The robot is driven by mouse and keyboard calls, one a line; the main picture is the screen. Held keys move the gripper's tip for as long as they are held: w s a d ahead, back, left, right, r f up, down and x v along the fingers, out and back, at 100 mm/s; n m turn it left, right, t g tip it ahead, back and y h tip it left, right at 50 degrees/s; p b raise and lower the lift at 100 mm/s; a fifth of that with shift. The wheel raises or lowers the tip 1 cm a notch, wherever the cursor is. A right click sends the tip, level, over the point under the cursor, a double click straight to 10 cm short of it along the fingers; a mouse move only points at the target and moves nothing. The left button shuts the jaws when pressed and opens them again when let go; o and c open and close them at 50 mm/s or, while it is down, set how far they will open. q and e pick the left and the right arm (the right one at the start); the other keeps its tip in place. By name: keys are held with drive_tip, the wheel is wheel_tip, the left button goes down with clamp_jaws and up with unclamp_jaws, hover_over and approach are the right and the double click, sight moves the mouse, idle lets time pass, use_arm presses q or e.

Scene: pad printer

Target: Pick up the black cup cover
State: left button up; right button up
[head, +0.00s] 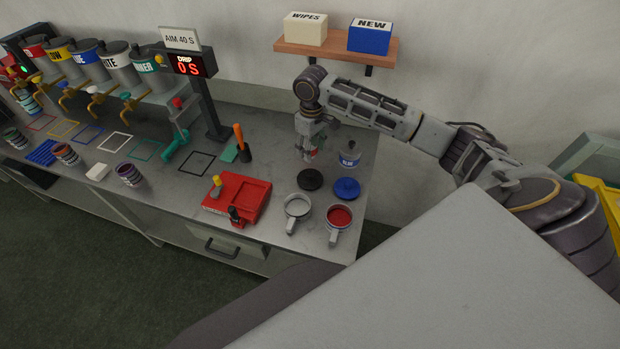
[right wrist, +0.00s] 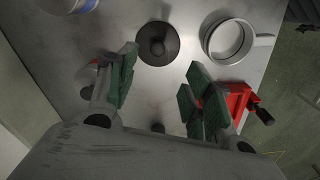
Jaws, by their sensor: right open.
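The black cup cover (head: 310,179) is a round black disc lying on the metal table, left of a blue cover (head: 346,188). In the right wrist view the black cover (right wrist: 158,44) shows a small knob in its middle and lies ahead of the fingers. My right gripper (head: 310,154) is open and empty, above the table just behind the black cover. Its green-padded fingers (right wrist: 160,85) are spread apart and do not touch the cover. My left gripper is not in view.
A grey empty cup (head: 297,206) and a cup with red inside (head: 339,217) stand in front of the covers. A red tray block (head: 238,200) is to the left.

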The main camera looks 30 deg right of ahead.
hover_over(310, 173)
drive_tip(key=shift+s+f, duration=0.15)
drive_tip(key=shift+f, duration=2.05)
drive_tip(key=shift+s+f, duration=0.15)
drive_tip(key=shift+f, duration=2)
drive_tip(key=shift+f, duration=0.1)
drive_tip(key=shift+w+f+p, duration=0.15)
drive_tip(key=shift+f+p, duration=0.1)
drive_tip(key=shift+f, duration=1)
drive_tip(key=shift+w+f+p, duration=0.15)
drive_tip(key=shift+f+p, duration=0.1)
drive_tip(key=shift+f, duration=1)
drive_tip(key=c, duration=1.1)
drive_tip(key=shift+r, duration=0.2)
drive_tip(key=shift+r+b, duration=0.35)
drive_tip(key=shift+r, duration=4.5)
